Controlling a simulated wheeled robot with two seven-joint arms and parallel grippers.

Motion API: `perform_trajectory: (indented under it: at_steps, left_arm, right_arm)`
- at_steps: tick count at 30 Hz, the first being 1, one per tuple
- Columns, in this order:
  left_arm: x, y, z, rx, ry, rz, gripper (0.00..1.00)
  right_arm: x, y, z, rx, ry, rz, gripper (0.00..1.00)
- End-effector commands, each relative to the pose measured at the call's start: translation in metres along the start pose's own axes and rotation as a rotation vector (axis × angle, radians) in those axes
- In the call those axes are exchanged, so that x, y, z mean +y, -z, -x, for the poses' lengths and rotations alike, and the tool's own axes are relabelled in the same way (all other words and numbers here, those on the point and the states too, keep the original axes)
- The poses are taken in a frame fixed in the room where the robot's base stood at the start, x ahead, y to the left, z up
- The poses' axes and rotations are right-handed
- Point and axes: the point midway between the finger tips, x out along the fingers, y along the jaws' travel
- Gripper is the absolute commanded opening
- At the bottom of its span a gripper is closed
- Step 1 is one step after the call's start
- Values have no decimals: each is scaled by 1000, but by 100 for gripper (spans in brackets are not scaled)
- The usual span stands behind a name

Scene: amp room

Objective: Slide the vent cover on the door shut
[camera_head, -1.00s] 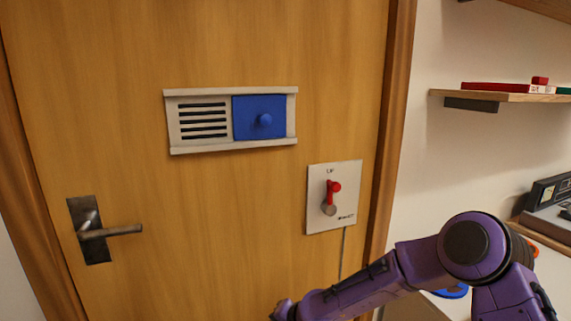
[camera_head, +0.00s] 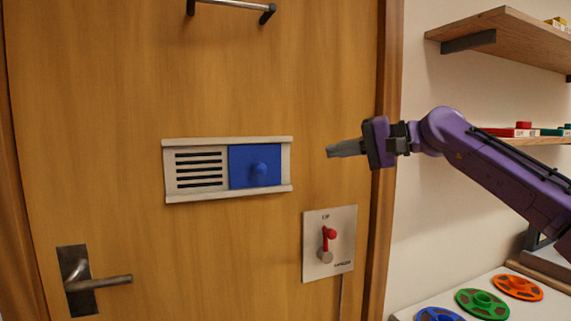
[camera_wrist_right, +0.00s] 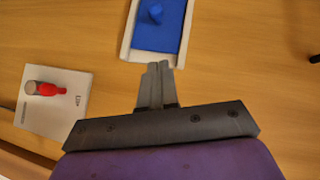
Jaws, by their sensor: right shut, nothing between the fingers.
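The vent frame (camera_head: 227,195) is a pale horizontal rail plate on the wooden door. Its blue sliding cover (camera_head: 240,176) with a round blue knob (camera_head: 259,169) sits at the right part of the frame. The dark slots (camera_head: 199,169) on the left are uncovered. My right gripper (camera_head: 330,151) is shut and empty, to the right of the vent and apart from the knob, pointing left. In the right wrist view, its closed fingers (camera_wrist_right: 157,66) point at the frame's end (camera_wrist_right: 128,48), with the blue cover (camera_wrist_right: 157,35) and knob beyond. My left gripper is not in view.
A switch plate (camera_head: 311,267) with a red lever (camera_head: 329,234) is below right of the vent. A door handle (camera_head: 105,283) is at lower left and a bar handle (camera_head: 232,4) at the top. Shelves (camera_head: 505,30) and coloured discs (camera_head: 482,303) stand at right.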

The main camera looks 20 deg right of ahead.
Motion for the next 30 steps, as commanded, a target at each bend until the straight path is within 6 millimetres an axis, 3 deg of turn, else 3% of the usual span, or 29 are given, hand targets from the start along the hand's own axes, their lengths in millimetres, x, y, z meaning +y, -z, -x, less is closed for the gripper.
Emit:
perform_trajectory:
  at_steps: [5,17,22,30]
  left_arm:
    - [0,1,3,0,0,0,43]
    - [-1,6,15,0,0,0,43]
    - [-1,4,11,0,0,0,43]
    - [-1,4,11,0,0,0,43]
  right_arm:
    - [0,0,-21,-3,-4,0,0]
    - [1,-3,-106,-3,-3,0,0]
    - [2,-22,-122,-2,-2,0,0]
    - [1,-29,-129,-1,-1,0,0]
